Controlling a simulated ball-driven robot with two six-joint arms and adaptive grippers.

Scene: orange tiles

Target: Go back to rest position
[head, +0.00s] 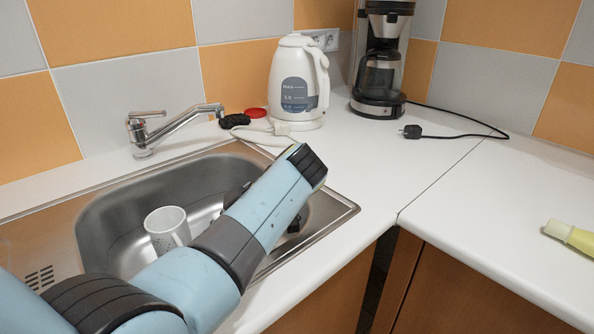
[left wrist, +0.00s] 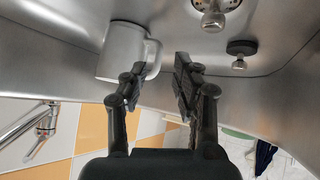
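My left arm reaches over the steel sink from the left in the head view and hides most of its gripper. In the left wrist view my left gripper (left wrist: 158,85) is open, its two fingers apart with nothing between the tips. A white mug (head: 167,229) stands in the sink basin, left of my forearm. It also shows in the left wrist view (left wrist: 120,52), with its handle towards the gap between the fingers. I cannot tell whether a finger touches it. My right gripper is not in view.
The sink (head: 105,205) has a faucet (head: 165,130) behind it. A white kettle (head: 297,85) and a coffee maker (head: 380,65) stand at the back, with a plug and cable (head: 412,131). A yellow bottle (head: 570,236) lies at right. The right counter is mostly clear.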

